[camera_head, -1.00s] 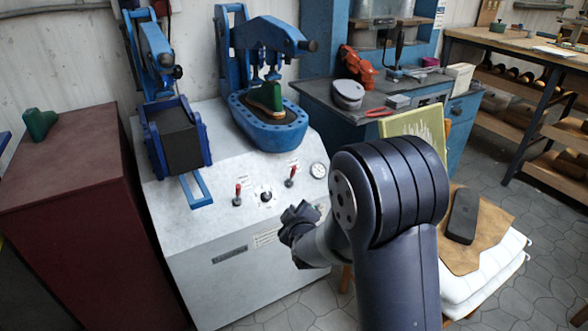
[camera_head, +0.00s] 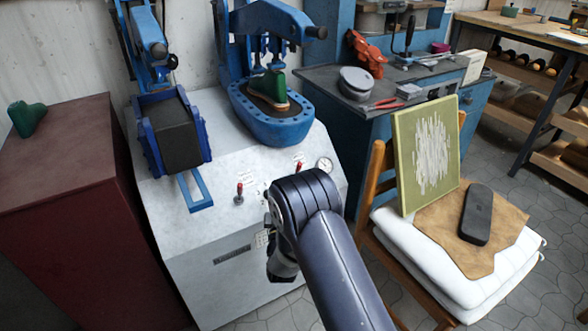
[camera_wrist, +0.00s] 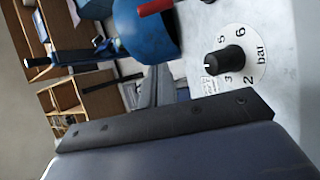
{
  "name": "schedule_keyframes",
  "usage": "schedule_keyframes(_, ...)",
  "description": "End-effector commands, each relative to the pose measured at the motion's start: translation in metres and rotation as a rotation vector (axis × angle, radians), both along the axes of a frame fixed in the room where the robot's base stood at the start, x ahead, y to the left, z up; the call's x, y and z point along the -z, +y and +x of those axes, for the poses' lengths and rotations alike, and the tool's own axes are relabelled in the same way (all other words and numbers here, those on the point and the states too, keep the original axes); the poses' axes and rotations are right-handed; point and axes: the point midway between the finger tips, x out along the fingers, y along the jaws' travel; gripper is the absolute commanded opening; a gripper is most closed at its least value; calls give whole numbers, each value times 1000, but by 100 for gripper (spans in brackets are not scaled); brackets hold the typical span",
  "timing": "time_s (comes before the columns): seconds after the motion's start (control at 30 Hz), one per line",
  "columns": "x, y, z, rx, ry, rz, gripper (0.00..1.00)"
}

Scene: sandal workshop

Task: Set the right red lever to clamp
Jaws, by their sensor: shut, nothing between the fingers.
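The right red lever (camera_head: 299,166) stands on the sloped front of the pale press machine (camera_head: 205,245), just beyond my arm; its lower part is hard to make out. In the wrist view a red lever handle (camera_wrist: 154,7) shows at the top edge, cut off by the frame, beside the black pressure knob (camera_wrist: 223,60). My gripper (camera_head: 283,264) is low in front of the panel, largely covered by my arm in the head view. In the wrist view my gripper (camera_wrist: 168,90) is shut and empty, apart from the lever.
The left red lever (camera_head: 239,191) stands nearby on the panel. A gauge (camera_head: 324,164) is right of the right lever. The blue press (camera_head: 270,128) rises behind. A chair with a white cushion (camera_head: 455,285) and green-framed board (camera_head: 428,155) stands to the right.

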Motion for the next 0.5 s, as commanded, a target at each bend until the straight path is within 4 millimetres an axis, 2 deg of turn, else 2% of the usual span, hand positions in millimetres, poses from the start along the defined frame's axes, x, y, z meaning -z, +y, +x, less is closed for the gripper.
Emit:
schedule_keyframes(0.27,-1,0,2,-1,1,2,0)
schedule_keyframes(0.37,-3,1,8,0,1,3,0)
schedule_keyframes(0.5,-11,3,28,0,-2,2,0)
